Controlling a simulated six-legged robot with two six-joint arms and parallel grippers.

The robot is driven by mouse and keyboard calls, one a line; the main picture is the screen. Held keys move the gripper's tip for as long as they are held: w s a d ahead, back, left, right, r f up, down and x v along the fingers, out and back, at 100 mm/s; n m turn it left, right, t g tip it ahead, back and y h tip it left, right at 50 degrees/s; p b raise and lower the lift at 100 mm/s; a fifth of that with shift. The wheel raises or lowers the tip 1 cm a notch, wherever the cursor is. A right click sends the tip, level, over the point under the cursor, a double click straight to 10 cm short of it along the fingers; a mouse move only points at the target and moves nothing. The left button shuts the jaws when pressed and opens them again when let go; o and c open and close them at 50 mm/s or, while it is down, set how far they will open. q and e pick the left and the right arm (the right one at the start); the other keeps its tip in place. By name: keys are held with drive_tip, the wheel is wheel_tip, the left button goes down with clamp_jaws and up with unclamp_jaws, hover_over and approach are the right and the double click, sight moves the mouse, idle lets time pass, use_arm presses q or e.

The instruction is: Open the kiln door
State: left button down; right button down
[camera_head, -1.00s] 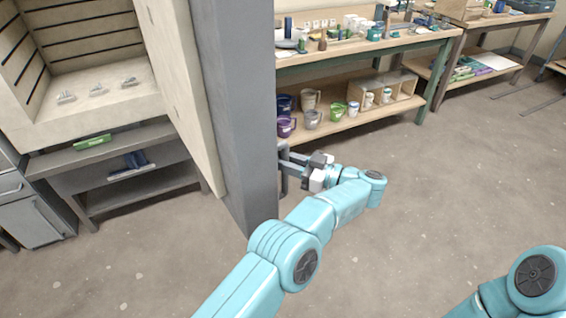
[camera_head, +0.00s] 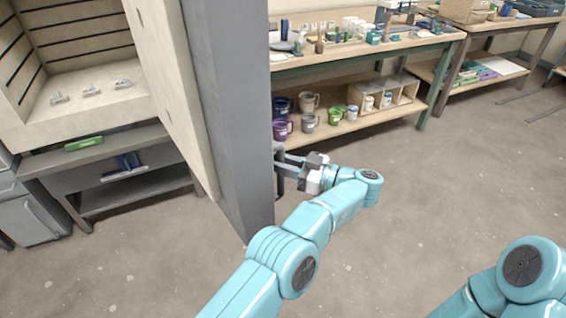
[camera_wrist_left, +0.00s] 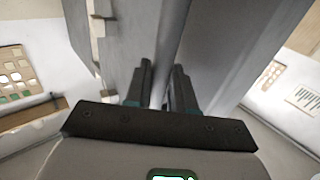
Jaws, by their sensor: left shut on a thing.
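The kiln door (camera_head: 228,120) stands swung out from the kiln (camera_head: 75,105), with its pale inner lining and grey outer shell visible. The kiln chamber shows open to the left of the door. My left gripper (camera_head: 287,168) is shut on the door handle (camera_head: 279,152), a dark grey bar on the door's outer side, partly hidden by the fingers. In the left wrist view, the two dark fingers of my left gripper (camera_wrist_left: 162,80) point at the grey door (camera_wrist_left: 215,50); the handle is hard to make out there. My right gripper is out of view; only part of its arm shows at the lower right.
Small stilts (camera_head: 92,89) sit on the chamber floor. A grey stand (camera_head: 130,185) is under the kiln. A wooden shelf unit (camera_head: 400,115) with mugs and jars stands behind the door and handle. The concrete floor (camera_head: 420,210) at right is clear.

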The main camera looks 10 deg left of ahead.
use_arm(q)
drive_tip(key=shift+w+a+r, duration=0.15)
drive_tip(key=shift+a, duration=0.15)
